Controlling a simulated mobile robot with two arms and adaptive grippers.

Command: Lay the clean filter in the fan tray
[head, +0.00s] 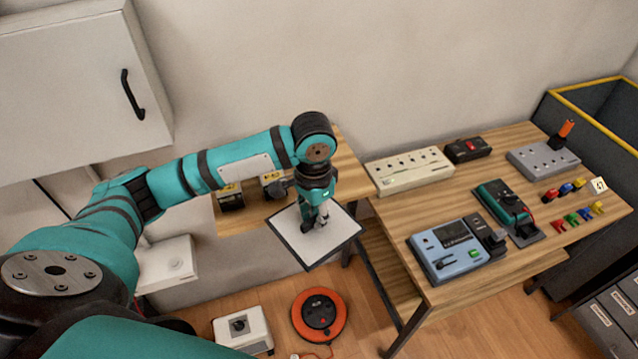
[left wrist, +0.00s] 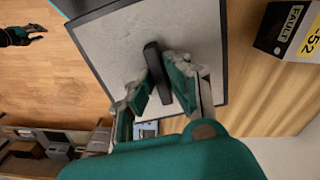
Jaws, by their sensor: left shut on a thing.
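The clean filter (head: 290,236), a flat pale square panel with a dark rim, hangs in the air in front of the small wooden table. It fills the middle of the left wrist view (left wrist: 85,60). My left gripper (head: 315,222) is above it, shut on the dark bar handle (left wrist: 157,72) at its middle. The panel looks slightly tilted. My right gripper (left wrist: 36,33) shows small at the left edge of the left wrist view, over the floor, fingers apart and empty. I cannot pick out a fan tray in these views.
A wooden workbench (head: 440,295) at right carries a blue-grey device (head: 455,250), a teal tester (head: 507,210), a beige strip (head: 410,170) and coloured clips. The small table (head: 240,217) holds black-and-yellow boxes (head: 231,197). An orange cable reel (head: 319,314) and white box (head: 243,329) stand on the floor.

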